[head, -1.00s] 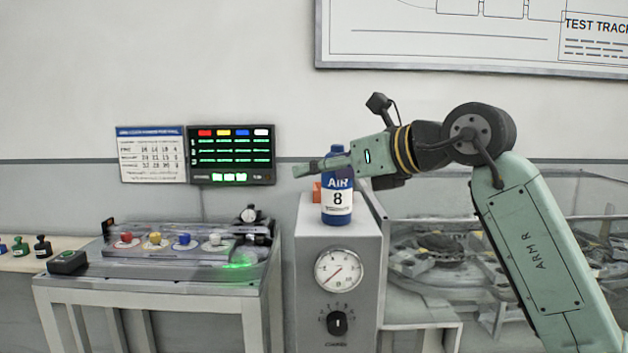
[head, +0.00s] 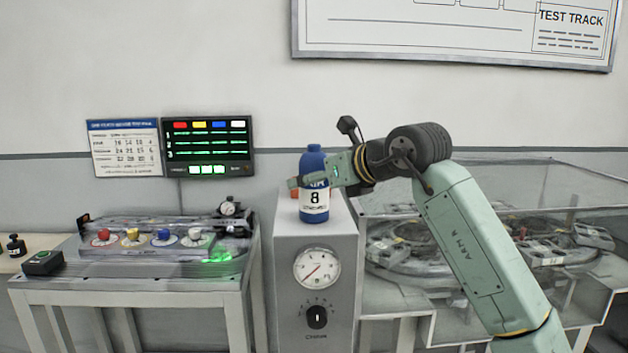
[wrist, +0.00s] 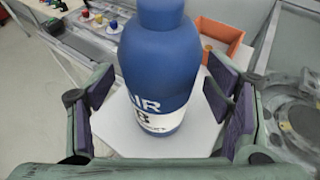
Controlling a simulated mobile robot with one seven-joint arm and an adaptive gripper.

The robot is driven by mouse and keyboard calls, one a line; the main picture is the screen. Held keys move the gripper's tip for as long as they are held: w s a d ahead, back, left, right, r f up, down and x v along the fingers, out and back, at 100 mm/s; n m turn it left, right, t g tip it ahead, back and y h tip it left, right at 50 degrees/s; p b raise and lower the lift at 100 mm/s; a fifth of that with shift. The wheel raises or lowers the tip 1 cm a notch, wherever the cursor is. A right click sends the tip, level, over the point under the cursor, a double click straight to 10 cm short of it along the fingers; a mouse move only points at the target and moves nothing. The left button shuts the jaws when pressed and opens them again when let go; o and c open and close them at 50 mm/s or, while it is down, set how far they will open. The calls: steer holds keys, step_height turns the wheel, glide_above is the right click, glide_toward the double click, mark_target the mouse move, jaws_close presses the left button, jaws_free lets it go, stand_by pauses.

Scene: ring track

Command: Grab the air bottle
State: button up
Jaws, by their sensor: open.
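The air bottle (head: 314,206) is blue with a white label reading 8. It stands upright on top of a grey cabinet with a gauge (head: 340,243). In the head view my gripper (head: 306,182) is at the bottle's upper label, and a finger covers part of the lettering. In the wrist view the bottle (wrist: 160,75) stands between the two spread fingers of my gripper (wrist: 168,112), with the purple pads on either side. A gap shows between the bottle and each pad. My gripper is open.
An orange open box (wrist: 222,38) sits behind the bottle on the cabinet top. A glass-covered ring track (head: 400,240) stands to the right. A bench with coloured knobs (head: 150,240) stands to the left. A lit screen (head: 208,146) hangs on the wall.

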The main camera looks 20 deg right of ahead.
steer(key=shift+w+a+f, duration=0.15)
steer(key=shift+w+f, duration=0.05)
steer(key=shift+w, duration=0.25)
steer(key=c, duration=1.6)
steer(key=shift+c, duration=0.2)
steer(key=shift+r, duration=0.1)
